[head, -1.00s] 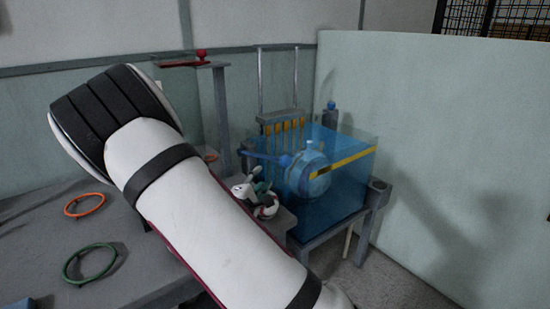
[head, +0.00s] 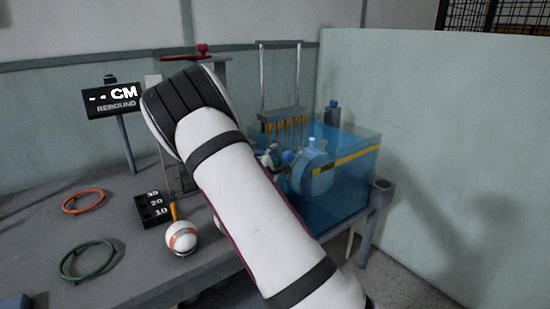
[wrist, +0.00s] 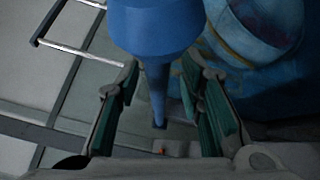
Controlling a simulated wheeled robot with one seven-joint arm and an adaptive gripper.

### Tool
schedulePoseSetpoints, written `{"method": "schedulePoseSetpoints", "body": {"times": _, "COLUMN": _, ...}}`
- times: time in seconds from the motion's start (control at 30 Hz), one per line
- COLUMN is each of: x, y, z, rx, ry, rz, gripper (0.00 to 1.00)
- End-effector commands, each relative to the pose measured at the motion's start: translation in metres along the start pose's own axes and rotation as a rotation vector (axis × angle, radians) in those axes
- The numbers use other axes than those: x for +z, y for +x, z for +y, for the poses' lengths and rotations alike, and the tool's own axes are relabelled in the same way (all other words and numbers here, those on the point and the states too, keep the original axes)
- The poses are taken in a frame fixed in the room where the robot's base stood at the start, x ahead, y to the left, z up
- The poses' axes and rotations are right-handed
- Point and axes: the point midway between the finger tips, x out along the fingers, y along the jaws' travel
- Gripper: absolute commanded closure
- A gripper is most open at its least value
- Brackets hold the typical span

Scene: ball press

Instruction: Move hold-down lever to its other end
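The hold-down lever (head: 288,157) has a round blue knob and sits at the near left side of the blue clear tank. In the wrist view the lever's blue knob and tapering shaft (wrist: 154,22) fill the top middle. My gripper (wrist: 160,78) is open, with one teal-padded finger on each side of the shaft and gaps visible on both sides. In the head view my gripper (head: 270,159) is small, beside the knob, and partly hidden by my white arm. The lever's far end is hidden there.
The blue tank (head: 345,180) holds a large round drum (head: 312,172). A metal frame with yellow bars (head: 283,125) stands behind. A grey table (head: 125,210) at left carries orange (head: 83,201) and green rings (head: 87,261), a numbered black block (head: 153,208) and a white-orange ball (head: 181,237).

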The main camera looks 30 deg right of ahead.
Motion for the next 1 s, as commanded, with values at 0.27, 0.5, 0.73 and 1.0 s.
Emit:
{"method": "schedulePoseSetpoints", "body": {"times": 0.27, "x": 0.0, "y": 0.0, "z": 0.0, "rx": 0.0, "ry": -0.001, "rz": 0.0, "gripper": 0.77}}
{"method": "schedulePoseSetpoints", "body": {"times": 0.5, "x": 0.0, "y": 0.0, "z": 0.0, "rx": -0.001, "ry": -0.001, "rz": 0.0, "gripper": 1.0}}
{"method": "schedulePoseSetpoints", "body": {"times": 0.73, "x": 0.001, "y": 0.0, "z": 0.002, "rx": -0.005, "ry": -0.007, "rz": 0.002, "gripper": 1.0}}
{"method": "schedulePoseSetpoints", "body": {"times": 1.0, "x": 0.011, "y": -0.002, "z": 0.02, "rx": -0.04, "ry": -0.061, "rz": 0.015, "gripper": 1.0}}
